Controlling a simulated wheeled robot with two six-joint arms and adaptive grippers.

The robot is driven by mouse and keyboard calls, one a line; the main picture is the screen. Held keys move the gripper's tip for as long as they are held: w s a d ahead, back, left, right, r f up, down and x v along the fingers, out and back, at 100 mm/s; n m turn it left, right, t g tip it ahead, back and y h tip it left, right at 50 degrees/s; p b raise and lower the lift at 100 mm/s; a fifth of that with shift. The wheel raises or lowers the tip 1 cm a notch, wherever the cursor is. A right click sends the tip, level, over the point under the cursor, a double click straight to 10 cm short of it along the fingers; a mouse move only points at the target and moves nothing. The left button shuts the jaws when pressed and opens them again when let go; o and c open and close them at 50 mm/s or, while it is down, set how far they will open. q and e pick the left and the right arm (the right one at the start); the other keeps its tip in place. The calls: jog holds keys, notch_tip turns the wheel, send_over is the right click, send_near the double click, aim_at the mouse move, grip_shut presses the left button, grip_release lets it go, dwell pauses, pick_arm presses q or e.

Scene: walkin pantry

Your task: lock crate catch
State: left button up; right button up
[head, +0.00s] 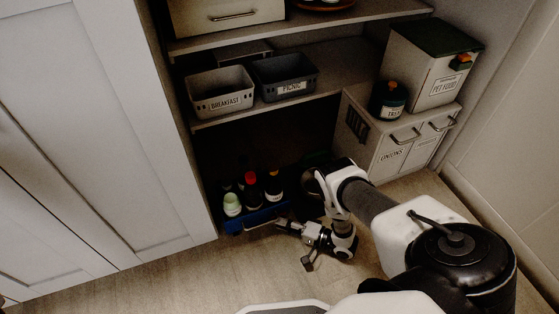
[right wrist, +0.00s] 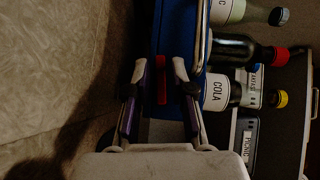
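A blue crate (head: 256,219) holding several bottles sits on the floor at the bottom of the pantry shelving. Its blue side also shows in the right wrist view (right wrist: 178,38), with a light metal rail along its edge. A small red strip (right wrist: 161,82) on that blue side appears to be the catch; whether it is locked cannot be told. My right gripper (head: 292,244) is low by the crate's front right end, open and empty. In the right wrist view its fingertips (right wrist: 160,72) stand apart on either side of the red strip. My left gripper is not in view.
Bottles with red (head: 250,178) and yellow caps stand up out of the crate. Breakfast (head: 221,103) and picnic (head: 290,88) bins sit on the shelf above. An onions cabinet (head: 391,158) stands to the right. The wooden floor in front is clear.

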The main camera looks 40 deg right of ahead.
jog(key=shift+w+a, duration=0.4)
jog(key=shift+w, duration=0.2)
grip_shut()
jog(key=shift+n+g+h+p, duration=0.5)
jog(key=shift+n+p, duration=0.1)
jog(key=shift+p, duration=0.3)
jog(key=shift+d+f+n+g+h+p, duration=0.2)
jog(key=shift+f+n+g+h+p, duration=0.2)
jog(key=shift+n+g+h+p, duration=0.7)
jog(key=shift+s+d+f+n+g+h+p, duration=0.1)
jog(key=shift+d+f+n+g+h+p, duration=0.15)
jog(key=shift+h+p, duration=0.25)
jog(key=shift+f+n+g+h+p, duration=0.1)
jog(key=shift+f+n+h+p, duration=0.05)
jog(key=shift+n+h+p, duration=0.35)
jog(key=shift+d+f+n+g+h+p, duration=0.25)
jog(key=shift+h+p, duration=0.15)
jog(key=shift+h, duration=0.1)
